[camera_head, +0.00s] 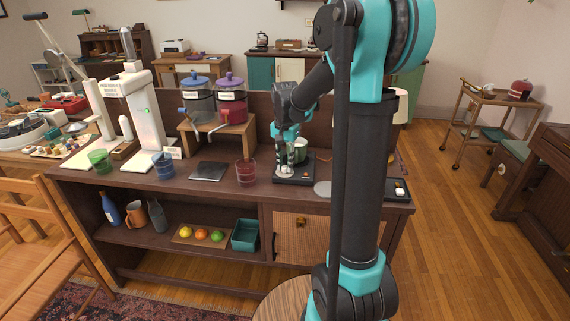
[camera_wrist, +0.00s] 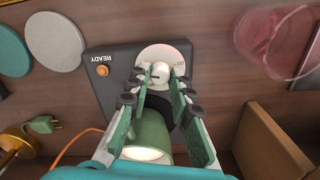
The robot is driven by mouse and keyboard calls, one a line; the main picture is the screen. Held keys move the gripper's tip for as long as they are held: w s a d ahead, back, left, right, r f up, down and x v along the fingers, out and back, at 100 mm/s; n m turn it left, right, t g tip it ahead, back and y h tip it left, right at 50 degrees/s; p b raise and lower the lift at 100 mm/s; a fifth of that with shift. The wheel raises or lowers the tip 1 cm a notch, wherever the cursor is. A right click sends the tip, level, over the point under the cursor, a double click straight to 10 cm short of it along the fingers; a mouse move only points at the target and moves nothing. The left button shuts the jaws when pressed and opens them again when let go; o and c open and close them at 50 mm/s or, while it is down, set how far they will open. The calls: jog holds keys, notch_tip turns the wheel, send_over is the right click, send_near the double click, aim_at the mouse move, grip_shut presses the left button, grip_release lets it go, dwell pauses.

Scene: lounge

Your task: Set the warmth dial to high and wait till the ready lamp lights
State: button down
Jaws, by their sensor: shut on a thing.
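The black warmer (camera_head: 299,178) stands on the dark wooden sideboard (camera_head: 222,187); the wrist view shows its body (camera_wrist: 106,52) with the word READY. Its small ready lamp (camera_wrist: 102,71) is orange; I cannot tell whether it glows. The warmth dial is a white knob (camera_wrist: 160,71) on a pale disc (camera_wrist: 177,53); its setting is not readable. My gripper (camera_wrist: 160,82) has its fingertips closed on either side of the knob. In the head view my gripper (camera_head: 284,168) points down at the warmer's front. A green mug (camera_wrist: 150,136) stands on the warmer, partly hidden by my fingers.
A red glass (camera_head: 246,171) and a dark flat plate (camera_head: 208,171) stand left of the warmer. Two drink dispensers (camera_head: 231,99) stand behind them. In the wrist view, a grey disc (camera_wrist: 54,41) and a green plug (camera_wrist: 42,124) lie beside the warmer, near an orange cord.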

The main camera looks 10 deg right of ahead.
aim_at(285, 166)
jog(key=shift+m, duration=0.3)
jog(key=c, duration=1.6)
grip_release()
notch_tip(285, 166, up, 12)
jog(key=s+d+f+n+t, duration=0.1)
jog(key=s+f+n, duration=0.1)
jog(key=s+f, duration=0.4)
jog(key=s+d+f+n+t, duration=0.1)
jog(key=s+f+n, duration=0.2)
jog(key=s+f, duration=0.4)
jog(key=s+d+f+n+t, duration=0.2)
jog(key=s+f, duration=0.5)
jog(key=s, duration=0.2)
jog(key=shift+s+f+n, duration=0.1)
jog(key=shift+f+n, duration=0.05)
jog(key=shift+n, duration=0.15)
